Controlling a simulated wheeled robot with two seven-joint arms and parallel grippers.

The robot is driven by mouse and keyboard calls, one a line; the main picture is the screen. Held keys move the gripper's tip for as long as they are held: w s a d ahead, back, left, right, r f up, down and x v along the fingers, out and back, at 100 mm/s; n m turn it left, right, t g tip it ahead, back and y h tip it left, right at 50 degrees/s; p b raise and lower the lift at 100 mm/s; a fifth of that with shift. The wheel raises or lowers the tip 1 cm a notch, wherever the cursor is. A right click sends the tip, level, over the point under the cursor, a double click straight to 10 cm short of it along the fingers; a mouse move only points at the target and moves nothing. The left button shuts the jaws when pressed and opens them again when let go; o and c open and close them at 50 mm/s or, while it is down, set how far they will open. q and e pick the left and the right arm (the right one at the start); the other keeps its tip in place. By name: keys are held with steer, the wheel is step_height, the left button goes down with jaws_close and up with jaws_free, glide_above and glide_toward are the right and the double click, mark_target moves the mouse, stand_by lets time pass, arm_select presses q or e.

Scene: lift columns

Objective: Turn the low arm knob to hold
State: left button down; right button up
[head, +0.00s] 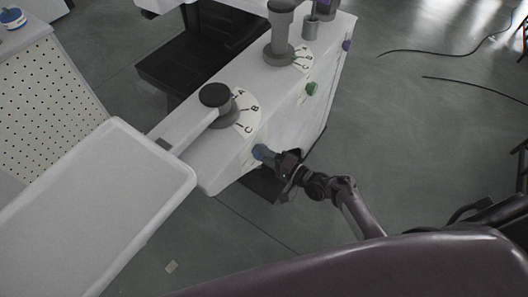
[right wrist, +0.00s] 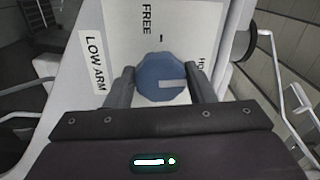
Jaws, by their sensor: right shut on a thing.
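The low arm knob is a blue faceted knob (head: 259,152) on the side of the white column housing (head: 215,180), low and near its front end. In the right wrist view the blue knob (right wrist: 152,68) sits between my two fingers, its white pointer line aimed right. A label "LOW ARM" (right wrist: 92,62) is at its left, "FREE" (right wrist: 147,19) above it, and a partly hidden label starting "HO" (right wrist: 202,63) at its right. My right gripper (head: 270,156) is shut on the blue knob. My left gripper is not in view.
A green knob (head: 312,88) and a purple knob (head: 347,45) are further along the same side. A dark post cap (head: 215,95) with a lettered dial (head: 246,112) is on top. A white arm panel (head: 100,210) extends left. Open floor (head: 400,130) lies right, with cables.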

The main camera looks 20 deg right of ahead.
steer(key=shift+m, duration=0.6)
steer(key=o, duration=0.9)
steer(key=shift+o, duration=0.2)
steer(key=v, duration=0.8)
steer(key=shift+w, duration=0.1)
